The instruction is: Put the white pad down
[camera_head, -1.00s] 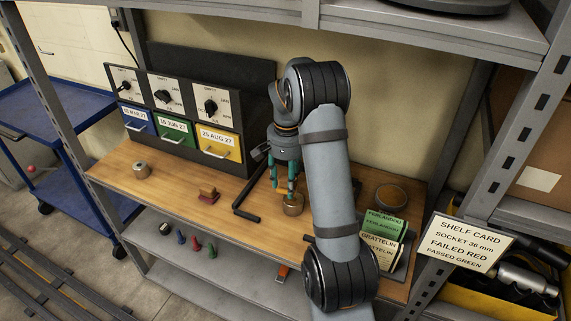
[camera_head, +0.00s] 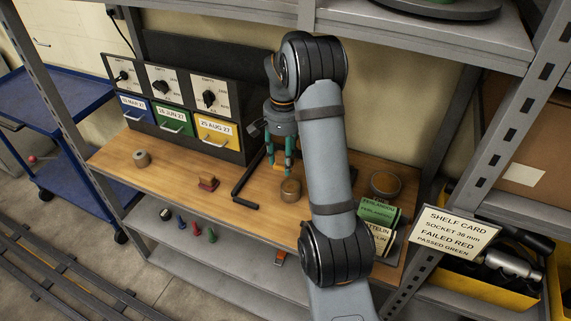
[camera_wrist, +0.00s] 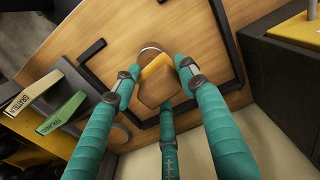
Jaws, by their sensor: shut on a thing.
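My gripper (camera_head: 281,168) has its teal fingers closed around a small tan-orange block (camera_wrist: 155,81), just above the wooden bench top behind a round metal piece (camera_head: 291,190). In the wrist view the block sits between the fingertips, and a curved metal rim (camera_wrist: 150,50) shows just beyond it. I see no clearly white pad; the held piece looks tan-orange. I cannot tell whether it touches anything below.
A black L-shaped bar (camera_head: 246,187) lies left of my gripper. A red-brown block (camera_head: 208,182) and metal cylinder (camera_head: 141,158) stand further left. Labelled drawers (camera_head: 217,133) stand behind; bench between the left pieces is clear.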

